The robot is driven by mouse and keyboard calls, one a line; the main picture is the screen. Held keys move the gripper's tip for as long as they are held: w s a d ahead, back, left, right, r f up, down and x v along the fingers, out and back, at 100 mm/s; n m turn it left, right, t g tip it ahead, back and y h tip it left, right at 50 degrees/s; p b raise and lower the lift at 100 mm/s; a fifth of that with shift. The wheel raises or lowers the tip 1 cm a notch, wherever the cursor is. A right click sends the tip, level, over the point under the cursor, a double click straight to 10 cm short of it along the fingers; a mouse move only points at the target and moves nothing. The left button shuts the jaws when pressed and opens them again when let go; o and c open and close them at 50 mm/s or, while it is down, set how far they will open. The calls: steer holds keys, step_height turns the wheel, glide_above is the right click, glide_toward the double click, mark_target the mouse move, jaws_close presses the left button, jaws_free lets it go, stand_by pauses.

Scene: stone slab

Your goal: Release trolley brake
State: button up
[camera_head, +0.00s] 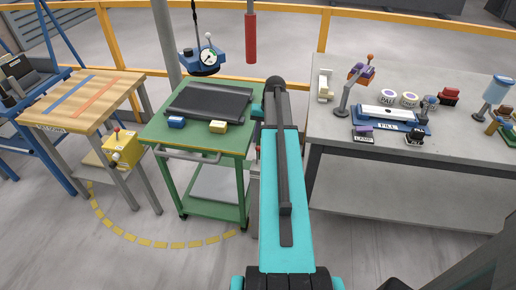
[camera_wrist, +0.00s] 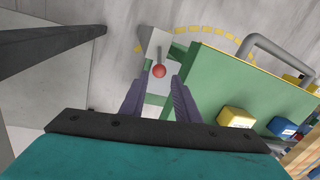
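The green trolley (camera_head: 228,143) stands left of my arm in the head view, with a grey front handle and a lower shelf. In the wrist view its green top (camera_wrist: 225,75) fills the right side. A lever with a red ball knob (camera_wrist: 158,71) stands beside the trolley's edge, over a light grey plate. My gripper (camera_wrist: 157,82) is open, its two purple-grey fingers apart. The knob appears between and just beyond the fingertips; I cannot tell whether either finger touches it. In the head view my arm hides the gripper and most of the lever.
A black tray (camera_head: 208,103), a blue block (camera_head: 176,122) and a yellow block (camera_head: 218,127) lie on the trolley. A wooden-topped bench (camera_head: 95,95) stands left, a cluttered grey table (camera_head: 445,165) right. A red cylinder (camera_head: 251,38) hangs behind. Floor in front is clear.

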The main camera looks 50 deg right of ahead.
mark_target(259, 147)
steer(key=shift+w+a+f+p, duration=0.15)
steer(key=shift+f, duration=1)
steer(key=shift+w+a+f+p, duration=0.15)
steer(key=shift+w+f, duration=0.05)
steer(key=shift+f, duration=1)
steer(key=shift+w+a+f+p, duration=0.15)
steer(key=shift+f, duration=1)
